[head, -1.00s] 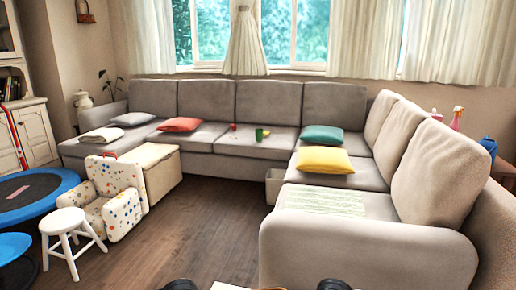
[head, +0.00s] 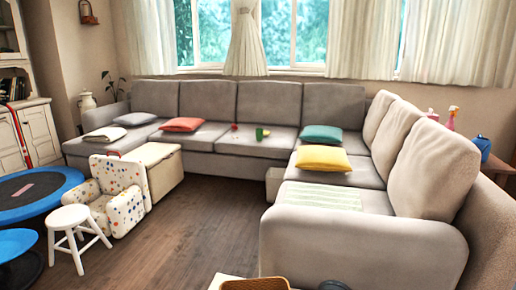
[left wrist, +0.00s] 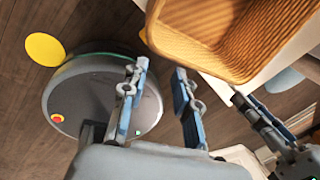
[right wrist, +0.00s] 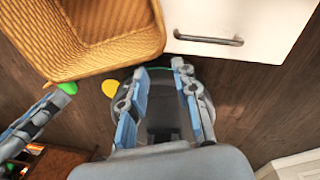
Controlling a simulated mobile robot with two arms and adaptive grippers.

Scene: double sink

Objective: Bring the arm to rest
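My left gripper (left wrist: 158,78) is open and empty in the left wrist view, its blue-padded fingers apart above the floor and my round base. My right gripper (right wrist: 160,72) is open and empty in the right wrist view, fingers apart with my base below. Each gripper also shows at the edge of the other wrist's view. A woven basket (left wrist: 225,60) lies just beyond my left fingertips; it also shows in the right wrist view (right wrist: 95,55) at upper left. I cannot tell the exact distance. Neither gripper is clearly visible in the head view.
The basket's rim (head: 255,284) shows at the bottom of the head view, on a white surface. A white drawer front with a dark handle (right wrist: 208,39) is close to my right gripper. Beyond are a grey corner sofa (head: 360,245), a white stool (head: 70,222) and clear wooden floor (head: 205,215).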

